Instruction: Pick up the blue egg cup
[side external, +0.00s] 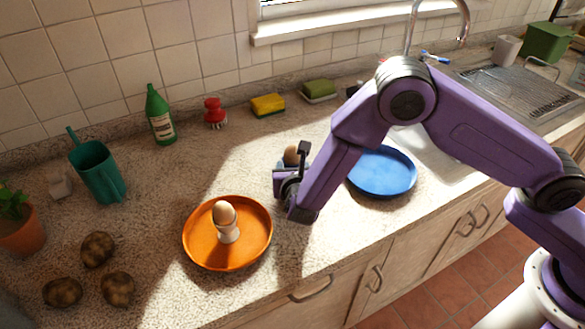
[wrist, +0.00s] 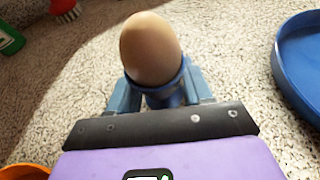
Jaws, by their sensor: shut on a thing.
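The blue egg cup (wrist: 166,94) holds a brown egg (wrist: 150,48) and stands between the two fingers of my gripper (wrist: 161,92) in the wrist view. The fingers are shut on the cup, one on each side. In the side view the egg (side external: 291,155) shows just behind my gripper (side external: 282,166), and most of the cup is hidden by it. I cannot tell whether the cup touches the counter.
An orange plate (side external: 228,263) with a white egg cup (side external: 229,234) and an egg stands to the left. A blue plate (side external: 383,173) lies to the right. A green bottle (side external: 160,117), red brush (side external: 214,113) and sponges (side external: 268,105) line the wall.

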